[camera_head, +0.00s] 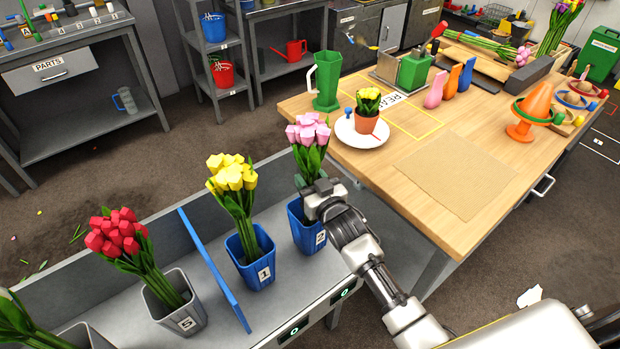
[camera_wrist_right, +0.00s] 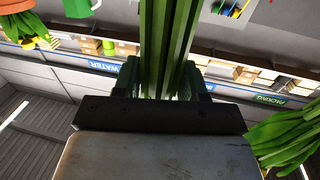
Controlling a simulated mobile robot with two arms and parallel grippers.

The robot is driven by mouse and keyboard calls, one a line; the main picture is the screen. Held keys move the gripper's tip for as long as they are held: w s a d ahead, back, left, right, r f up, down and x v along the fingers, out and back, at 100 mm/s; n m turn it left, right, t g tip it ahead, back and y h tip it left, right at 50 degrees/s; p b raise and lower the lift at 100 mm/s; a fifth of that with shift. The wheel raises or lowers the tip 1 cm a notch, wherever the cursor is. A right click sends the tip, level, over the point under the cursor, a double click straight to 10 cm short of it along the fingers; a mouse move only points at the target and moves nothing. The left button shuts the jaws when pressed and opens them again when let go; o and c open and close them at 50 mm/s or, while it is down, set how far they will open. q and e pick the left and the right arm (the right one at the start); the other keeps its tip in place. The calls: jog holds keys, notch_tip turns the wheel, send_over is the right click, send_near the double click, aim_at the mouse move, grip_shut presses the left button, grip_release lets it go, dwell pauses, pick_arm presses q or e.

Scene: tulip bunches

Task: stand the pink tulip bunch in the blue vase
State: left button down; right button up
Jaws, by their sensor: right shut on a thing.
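The pink tulip bunch (camera_head: 308,133) is upright above the blue vase (camera_head: 303,232) marked 2. My right gripper (camera_head: 318,190) is at the vase's rim, shut on the bunch's green stems. The stems also show between the fingers in the right wrist view (camera_wrist_right: 168,45). The gripper covers part of the vase's rim and the lower stems, so I cannot tell how deep the stems are in it. My left gripper is not in view.
Left of it, a second blue vase (camera_head: 250,262) marked 1 holds yellow tulips (camera_head: 232,175). A blue divider (camera_head: 213,270) separates it from a grey vase (camera_head: 176,310) with red tulips. The wooden table (camera_head: 480,215) stands close on the right, with a potted plant (camera_head: 367,118) on a plate.

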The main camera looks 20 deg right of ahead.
jog(key=shift+f, duration=0.2)
jog(key=shift+f+b, duration=0.3)
jog(key=shift+b, duration=0.05)
jog(key=o, duration=1.7)
jog(key=shift+f, duration=0.1)
jog(key=s, duration=0.3)
jog(key=s+d, duration=0.1)
jog(key=s, duration=0.3)
jog(key=s+b, duration=0.1)
jog(key=s, duration=0.2)
jog(key=shift+s+d, duration=0.35)
jog(key=shift+d, duration=0.05)
